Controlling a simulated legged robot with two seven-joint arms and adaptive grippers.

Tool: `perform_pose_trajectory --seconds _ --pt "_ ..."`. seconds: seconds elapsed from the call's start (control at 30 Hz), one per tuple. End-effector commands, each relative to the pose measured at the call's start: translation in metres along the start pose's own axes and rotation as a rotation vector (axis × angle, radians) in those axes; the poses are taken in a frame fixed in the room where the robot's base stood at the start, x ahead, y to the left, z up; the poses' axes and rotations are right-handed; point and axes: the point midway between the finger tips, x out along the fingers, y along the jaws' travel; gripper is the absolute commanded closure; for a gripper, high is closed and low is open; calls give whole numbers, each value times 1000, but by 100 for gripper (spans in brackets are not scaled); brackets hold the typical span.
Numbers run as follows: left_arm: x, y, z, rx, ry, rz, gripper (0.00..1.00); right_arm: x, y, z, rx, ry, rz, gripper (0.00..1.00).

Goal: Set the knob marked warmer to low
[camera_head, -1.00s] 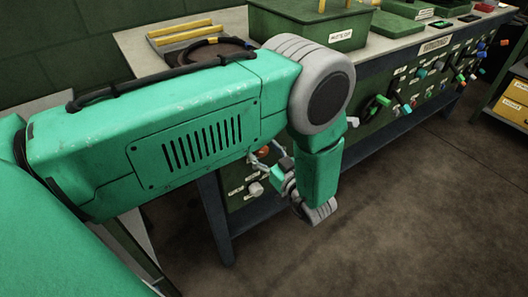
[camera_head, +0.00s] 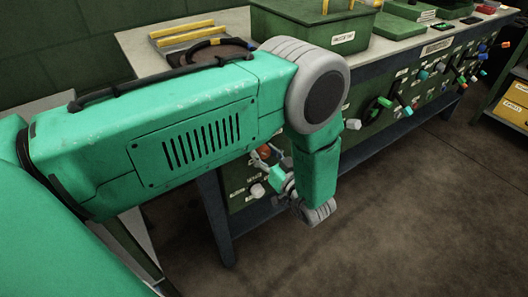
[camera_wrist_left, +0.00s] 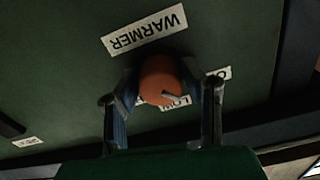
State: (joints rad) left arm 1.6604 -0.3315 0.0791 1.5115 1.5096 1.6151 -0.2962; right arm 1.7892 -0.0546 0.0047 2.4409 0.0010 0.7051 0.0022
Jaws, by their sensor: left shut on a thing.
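The warmer knob (camera_wrist_left: 160,76) is orange-red and round, on a dark green panel below an upside-down WARMER label (camera_wrist_left: 145,28) in the left wrist view. My left gripper (camera_wrist_left: 163,88) has one finger on each side of the knob and is shut on it. A pale mark shows on the knob's lower edge, close to a partly covered LOW label (camera_wrist_left: 176,101). Another label at the right is mostly hidden by a finger. In the head view, the left gripper (camera_head: 270,166) is at the bench front, partly behind my arm. My right gripper is not in view.
A white knob (camera_head: 257,190) sits just below the gripper on the bench front. More coloured knobs and handles (camera_head: 384,102) line the panel to the right. A green bin (camera_head: 290,32) stands on the bench top. The floor (camera_head: 400,210) in front is clear.

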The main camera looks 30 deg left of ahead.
Motion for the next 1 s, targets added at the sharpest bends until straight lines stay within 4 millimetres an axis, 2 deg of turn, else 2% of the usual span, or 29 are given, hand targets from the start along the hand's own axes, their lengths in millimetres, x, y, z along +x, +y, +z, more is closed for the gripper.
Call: perform_pose_trajectory --seconds 0.6,1.0 --pt "-3 2 1 517 -3 8 93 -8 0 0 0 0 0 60" --pt "-4 3 1 694 -1 11 93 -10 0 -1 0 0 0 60"
